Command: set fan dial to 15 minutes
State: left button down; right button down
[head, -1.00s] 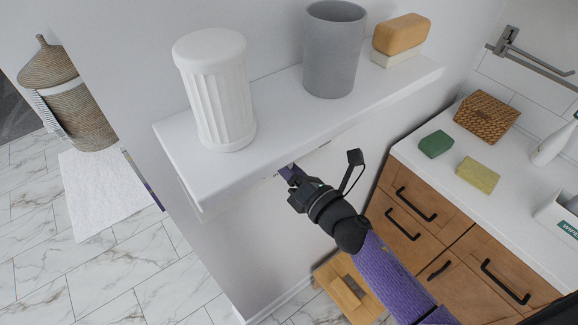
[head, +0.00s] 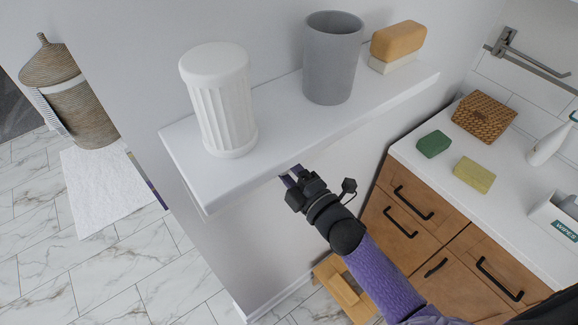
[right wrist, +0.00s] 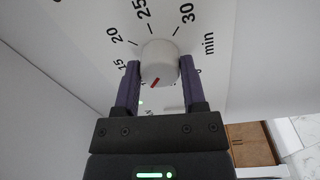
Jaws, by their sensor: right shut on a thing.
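The fan dial (right wrist: 160,60) is a round white knob with a red pointer mark on a white plate, in the right wrist view. Printed numbers 15, 20, 25 and 30 and "min" show around it. The red mark points down and slightly left, below the 15; the lower numbers are mostly hidden. My right gripper (right wrist: 158,75) has its purple fingers on both sides of the knob, shut on it. In the head view my right gripper (head: 289,175) reaches under the shelf's front edge, and the shelf hides the dial. My left gripper is not in view.
The white shelf (head: 290,125) overhangs my right gripper and carries a ribbed white canister (head: 220,105), a grey cup (head: 332,60) and a soap bar (head: 398,40). A wooden drawer cabinet (head: 420,215) stands to the right. A wooden stool (head: 340,290) is below my arm.

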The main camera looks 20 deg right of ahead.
jog(key=m+p, duration=0.2)
jog(key=m, duration=0.7)
jog(key=shift+h, duration=0.3)
jog(key=shift+f+m, duration=0.1)
jog(key=shift+m, duration=0.2)
jog(key=shift+c, duration=0.7)
grip_release()
jog(key=v, duration=1)
jog(key=shift+p, duration=0.35)
